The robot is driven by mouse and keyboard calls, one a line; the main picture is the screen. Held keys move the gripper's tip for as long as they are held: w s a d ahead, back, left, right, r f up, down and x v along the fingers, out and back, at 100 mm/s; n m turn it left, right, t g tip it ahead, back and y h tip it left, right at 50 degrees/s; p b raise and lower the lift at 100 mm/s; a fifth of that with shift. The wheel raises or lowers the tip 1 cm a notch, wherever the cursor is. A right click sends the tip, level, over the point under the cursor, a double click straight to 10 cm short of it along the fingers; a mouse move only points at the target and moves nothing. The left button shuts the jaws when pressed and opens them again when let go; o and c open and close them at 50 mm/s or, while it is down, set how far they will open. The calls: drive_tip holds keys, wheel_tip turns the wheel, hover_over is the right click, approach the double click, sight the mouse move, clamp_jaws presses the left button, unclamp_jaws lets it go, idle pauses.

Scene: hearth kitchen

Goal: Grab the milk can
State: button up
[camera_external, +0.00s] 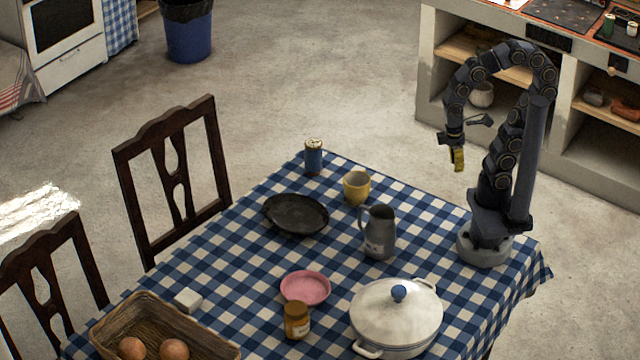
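A grey metal jug with a handle on its left and a small label (380,232) stands upright on the checked tablecloth, right of the middle of the table. It looks most like the milk can.
Near the jug are a yellow cup (356,187), a black pan (296,214), a pink dish (305,287), a brown jar (297,320) and a white lidded pot (396,317). A basket (222,345) is at lower left. Cloth right of the jug is clear.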

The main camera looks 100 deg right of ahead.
drive_tip(key=w+f+m+y, duration=0.2)
drive_tip(key=w+f+m, duration=0.1)
drive_tip(key=w+m, duration=0.35)
drive_tip(key=m+t+y, duration=0.2)
drive_tip(key=m+t, duration=0.3)
drive_tip(key=m, duration=1.4)
hover_over(361, 214)
drive_tip(key=s+d, duration=0.2)
wheel_tip(361, 214, down, 14)
drive_tip(key=shift+w+d+f+h, duration=0.2)
drive_tip(key=shift+d+f+h, duration=0.15)
drive_tip(key=shift+f, duration=0.2)
drive_tip(key=shift+g, duration=0.3)
drive_tip(key=shift+x, duration=3.8)
clamp_jaws()
